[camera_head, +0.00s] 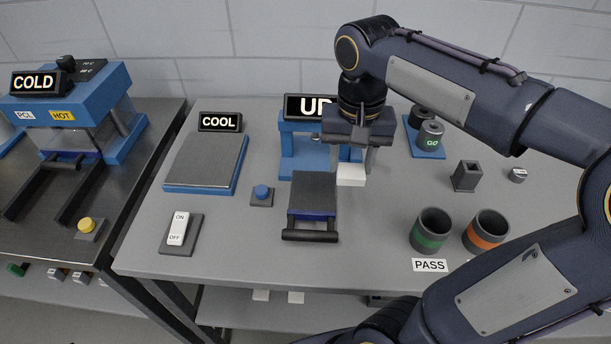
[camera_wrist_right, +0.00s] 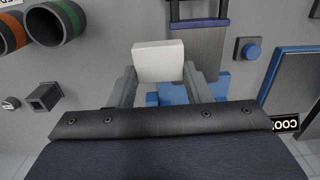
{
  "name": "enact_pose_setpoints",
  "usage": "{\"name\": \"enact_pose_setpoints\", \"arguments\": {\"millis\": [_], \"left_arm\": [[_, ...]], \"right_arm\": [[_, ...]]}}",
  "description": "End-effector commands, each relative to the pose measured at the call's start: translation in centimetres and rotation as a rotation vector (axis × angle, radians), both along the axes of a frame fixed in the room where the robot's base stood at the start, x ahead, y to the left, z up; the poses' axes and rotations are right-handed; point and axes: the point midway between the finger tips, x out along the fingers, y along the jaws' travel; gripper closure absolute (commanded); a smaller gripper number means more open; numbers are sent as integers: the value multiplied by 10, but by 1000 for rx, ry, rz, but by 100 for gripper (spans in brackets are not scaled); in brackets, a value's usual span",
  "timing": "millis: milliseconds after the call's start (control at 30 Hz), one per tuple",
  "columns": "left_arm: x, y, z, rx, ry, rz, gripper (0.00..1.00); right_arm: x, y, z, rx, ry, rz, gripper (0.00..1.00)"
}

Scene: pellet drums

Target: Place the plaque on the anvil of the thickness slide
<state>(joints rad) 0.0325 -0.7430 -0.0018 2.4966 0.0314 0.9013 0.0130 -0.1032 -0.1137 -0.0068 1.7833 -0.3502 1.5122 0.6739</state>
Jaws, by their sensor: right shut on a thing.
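The white square plaque (camera_head: 351,175) is between the fingers of my right gripper (camera_head: 350,163), which is shut on it. In the right wrist view the plaque (camera_wrist_right: 158,62) sticks out past the fingertips. The thickness slide has a blue frame (camera_head: 298,160) under an UP sign, and a dark sliding plate (camera_head: 314,187) pulled out toward the front with a black handle. The plaque is just right of this plate in the head view, apparently above the table. I cannot make out the anvil as a separate part. My left gripper is not in view.
A COOL plate (camera_head: 208,160), blue button (camera_head: 261,193) and ON/OFF switch (camera_head: 178,229) are left of the slide. Green-banded (camera_head: 430,231) and orange-banded (camera_head: 485,232) cups and a dark square holder (camera_head: 467,176) stand right. A blue tray (camera_head: 426,148) holds dark cylinders. A press (camera_head: 100,110) stands far left.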

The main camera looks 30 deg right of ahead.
Motion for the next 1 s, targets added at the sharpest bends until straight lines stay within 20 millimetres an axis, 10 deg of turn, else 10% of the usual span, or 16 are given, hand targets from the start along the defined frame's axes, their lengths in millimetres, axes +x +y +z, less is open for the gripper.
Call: {"name": "enact_pose_setpoints", "arguments": {"millis": [400, 1000], "left_arm": [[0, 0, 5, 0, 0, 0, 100], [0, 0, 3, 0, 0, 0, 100]], "right_arm": [[69, 24, -60, 1, 3, -1, 77], [83, 29, -107, 0, -1, 0, 77]]}}
